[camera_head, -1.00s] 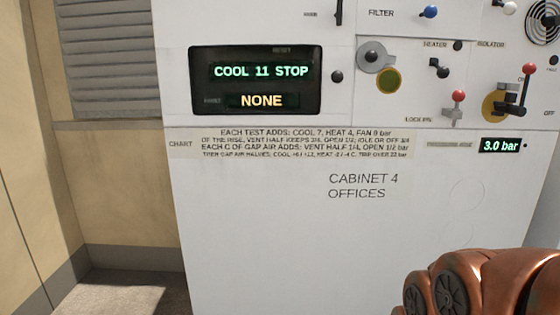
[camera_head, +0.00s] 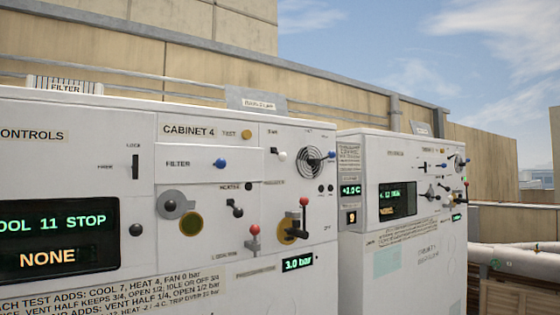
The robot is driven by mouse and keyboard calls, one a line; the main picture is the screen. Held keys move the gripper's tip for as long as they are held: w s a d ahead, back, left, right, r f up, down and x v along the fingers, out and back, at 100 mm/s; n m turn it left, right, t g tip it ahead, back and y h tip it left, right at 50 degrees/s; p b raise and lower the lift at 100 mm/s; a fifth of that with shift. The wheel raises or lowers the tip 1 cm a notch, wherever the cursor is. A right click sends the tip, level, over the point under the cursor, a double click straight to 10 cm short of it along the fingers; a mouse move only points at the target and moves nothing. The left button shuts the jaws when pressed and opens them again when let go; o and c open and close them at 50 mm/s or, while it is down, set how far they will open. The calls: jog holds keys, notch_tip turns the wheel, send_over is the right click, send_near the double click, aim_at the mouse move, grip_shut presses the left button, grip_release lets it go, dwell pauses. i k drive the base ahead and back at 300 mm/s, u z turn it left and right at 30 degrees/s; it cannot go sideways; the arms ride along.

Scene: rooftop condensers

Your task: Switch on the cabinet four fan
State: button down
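Cabinet 4 (camera_head: 210,272) is a white cabinet filling the left and middle of the view. Its display (camera_head: 60,238) reads "COOL 11 STOP" and "NONE". At its upper right are a round fan-like grille (camera_head: 309,163) with a blue-tipped handle (camera_head: 332,155) and a white knob (camera_head: 282,155); the labels there are too small to read. Below are a black heater switch (camera_head: 234,208), a red-tipped isolator lever (camera_head: 304,205) standing up and a red lock pin knob (camera_head: 254,230). My gripper is not in view.
A second white cabinet (camera_head: 410,260) with similar controls stands to the right. Pale pipes (camera_head: 515,257) run at the far right. A beige wall (camera_head: 200,68) with rails is behind.

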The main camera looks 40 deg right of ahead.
aim_at(282, 156)
jog(key=k, duration=1.3)
jog(key=u, duration=0.25)
jog(key=i, duration=0.75)
jog(key=z, duration=0.2)
